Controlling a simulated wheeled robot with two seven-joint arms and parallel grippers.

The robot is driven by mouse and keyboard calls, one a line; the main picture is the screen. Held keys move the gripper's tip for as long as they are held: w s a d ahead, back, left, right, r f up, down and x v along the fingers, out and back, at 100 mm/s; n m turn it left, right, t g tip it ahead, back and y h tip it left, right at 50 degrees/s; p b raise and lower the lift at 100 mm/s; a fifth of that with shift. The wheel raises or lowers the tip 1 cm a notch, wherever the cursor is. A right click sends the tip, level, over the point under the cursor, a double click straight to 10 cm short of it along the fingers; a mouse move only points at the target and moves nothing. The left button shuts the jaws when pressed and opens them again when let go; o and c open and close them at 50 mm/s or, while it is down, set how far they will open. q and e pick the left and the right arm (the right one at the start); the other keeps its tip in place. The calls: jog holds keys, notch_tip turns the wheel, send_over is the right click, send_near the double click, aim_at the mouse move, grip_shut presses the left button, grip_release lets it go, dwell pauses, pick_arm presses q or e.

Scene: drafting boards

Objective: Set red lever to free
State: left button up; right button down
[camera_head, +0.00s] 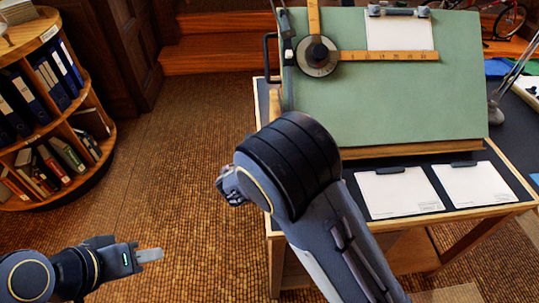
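I cannot make out a red lever in this view. The green drafting board (400,100) stands tilted on a table at the upper right. A round dark drafting head (317,57) with wooden rulers (390,55) sits at its upper left. A black handle-like bar (267,55) shows at the board's left side. My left gripper (150,255) is at the lower left, over the floor and far from the board. Its fingers show as one grey piece, so I cannot tell open from shut.
Two clipboards with white paper, one on the left (398,193) and one on the right (475,185), lie on the table's dark front strip. A curved bookshelf (95,100) with binders stands at the left. The woven floor (185,150) between shelf and table is clear.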

jog(key=shift+w+r, duration=0.3)
jog(key=c, duration=1.1)
grip_release()
jog(key=shift+f, duration=0.1)
jog(key=shift+s, duration=0.1)
jog(key=v, duration=0.7)
jog(key=shift+s+a, duration=0.2)
jog(key=shift+s, duration=0.15)
jog(key=shift+c, duration=0.4)
